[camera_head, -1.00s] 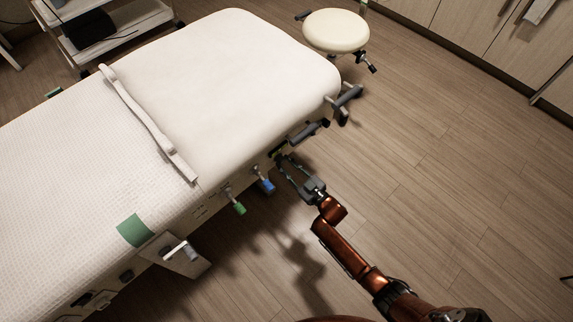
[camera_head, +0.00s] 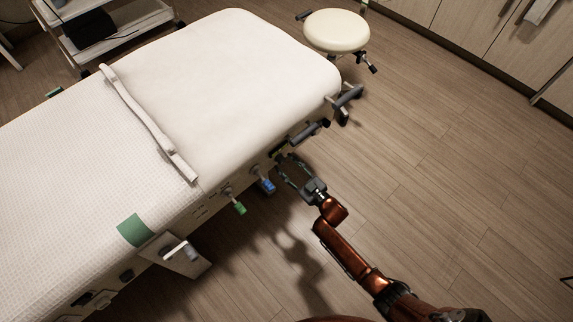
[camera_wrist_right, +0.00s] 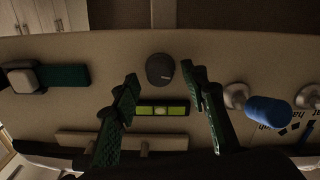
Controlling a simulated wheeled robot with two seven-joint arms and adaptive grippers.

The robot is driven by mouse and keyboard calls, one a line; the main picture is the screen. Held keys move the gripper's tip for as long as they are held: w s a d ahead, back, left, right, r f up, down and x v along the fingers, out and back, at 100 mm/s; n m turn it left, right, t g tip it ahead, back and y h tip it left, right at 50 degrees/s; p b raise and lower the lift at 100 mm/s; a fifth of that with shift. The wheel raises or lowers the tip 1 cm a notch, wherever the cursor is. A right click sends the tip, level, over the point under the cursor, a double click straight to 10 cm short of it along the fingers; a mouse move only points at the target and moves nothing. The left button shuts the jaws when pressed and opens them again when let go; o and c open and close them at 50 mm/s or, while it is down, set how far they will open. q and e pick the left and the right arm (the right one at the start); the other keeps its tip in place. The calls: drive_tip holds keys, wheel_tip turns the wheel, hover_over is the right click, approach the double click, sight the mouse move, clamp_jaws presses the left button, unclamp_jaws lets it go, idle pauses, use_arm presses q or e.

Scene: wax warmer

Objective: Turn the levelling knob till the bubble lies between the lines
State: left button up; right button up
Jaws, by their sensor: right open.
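In the right wrist view a round dark knob (camera_wrist_right: 160,69) sits on the bed's side panel. A bright green level vial (camera_wrist_right: 162,108) lies next to it; the bubble is too small to place against the lines. My right gripper (camera_wrist_right: 163,81) is open, with one finger on each side of the knob and a gap to it on both sides. In the head view my right gripper (camera_head: 288,163) is at the side of the bed, and its fingers hide the knob. My left gripper is not in view.
A blue-handled lever (camera_head: 268,186) and a green-handled lever (camera_head: 239,208) stick out beside my gripper. The blue handle (camera_wrist_right: 268,110) is close to one finger in the wrist view. The white bed (camera_head: 240,70) fills the left, a stool (camera_head: 336,31) stands behind, and floor at right is clear.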

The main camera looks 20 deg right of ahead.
drive_tip(key=v, duration=1.1)
drive_tip(key=shift+s, duration=0.35)
drive_tip(key=shift+d, duration=0.1)
